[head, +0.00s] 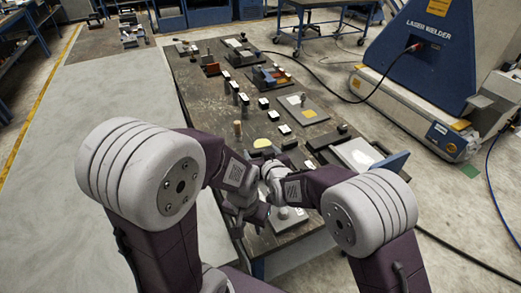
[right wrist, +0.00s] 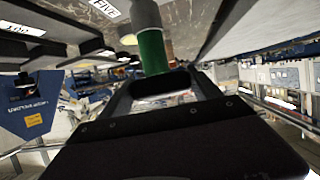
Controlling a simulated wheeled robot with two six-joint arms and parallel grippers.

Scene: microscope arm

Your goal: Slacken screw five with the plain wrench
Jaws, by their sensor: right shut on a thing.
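In the right wrist view a tool with a green grip (right wrist: 152,52) and a grey metal part stands between the fingers of my right gripper (right wrist: 158,80), which is shut on it. I cannot tell whether it is the plain wrench, as its head is not clear. A white label reading FIVE (right wrist: 105,8) is close beside the tool's grey part; screw five itself is not clearly seen. In the head view my right gripper (head: 272,172) is low over the near part of the bench. My left gripper (head: 245,207) is just below it; its fingers are too unclear to read.
The long dark bench (head: 205,95) bears several small blocks, fixtures and labels. A white tray-like plate (head: 357,153) lies at its right edge. The blue laser welder (head: 430,55) stands right of the bench. Open floor (head: 90,110) is on the left.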

